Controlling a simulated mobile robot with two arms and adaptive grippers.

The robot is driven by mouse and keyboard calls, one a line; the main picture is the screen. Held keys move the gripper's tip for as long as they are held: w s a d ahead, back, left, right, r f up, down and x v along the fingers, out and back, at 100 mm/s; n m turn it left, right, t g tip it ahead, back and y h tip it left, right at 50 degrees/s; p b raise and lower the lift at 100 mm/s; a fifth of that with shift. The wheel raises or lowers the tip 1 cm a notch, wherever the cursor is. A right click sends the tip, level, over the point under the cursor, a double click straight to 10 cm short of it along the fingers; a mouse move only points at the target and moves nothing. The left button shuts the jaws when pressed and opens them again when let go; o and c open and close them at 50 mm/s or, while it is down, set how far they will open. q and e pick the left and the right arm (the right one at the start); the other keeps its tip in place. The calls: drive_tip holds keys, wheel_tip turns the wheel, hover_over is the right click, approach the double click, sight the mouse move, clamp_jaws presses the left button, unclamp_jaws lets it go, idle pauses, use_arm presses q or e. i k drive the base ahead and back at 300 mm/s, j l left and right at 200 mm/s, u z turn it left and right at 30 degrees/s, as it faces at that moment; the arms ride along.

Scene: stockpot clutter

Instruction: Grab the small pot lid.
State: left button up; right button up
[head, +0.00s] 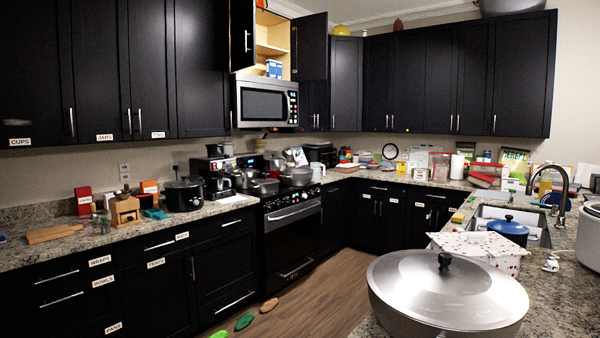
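Several lidded pots are in view, and I cannot tell which lid is the small pot lid. A blue pot lid (508,226) with a dark knob sits on a blue pot near the sink on the right. A large grey metal lid (420,290) with a black knob covers a wide pan (450,328) in the right foreground. A black slow cooker (183,195) stands on the left counter. Pots (265,187) stand on the stove, where details are too small to tell. Neither of my grippers is in view.
A white speckled box (480,245) stands behind the large pan. The sink (520,218) and tap (563,180) are beyond it. A white rounded appliance (589,238) is at the right edge. The wooden floor (325,280) is mostly clear, with a few small items near the left cabinets.

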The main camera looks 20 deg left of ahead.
sight(295, 169)
drive_tip(key=i+j+u, duration=0.75)
drive_tip(key=i+u, duration=0.4)
drive_tip(key=i, duration=0.15)
drive_tip(key=i+l+u, duration=0.1)
drive_tip(key=i+u, duration=0.25)
drive_tip(key=i, duration=0.15)
drive_tip(key=i+l+z, duration=0.1)
drive_tip(key=i+z, duration=0.75)
drive_tip(key=i+j+z, duration=0.2)
drive_tip(key=i+z, duration=0.25)
drive_tip(key=i+l+z, duration=0.1)
drive_tip(key=i+z, duration=0.15)
drive_tip(key=i, duration=1.45)
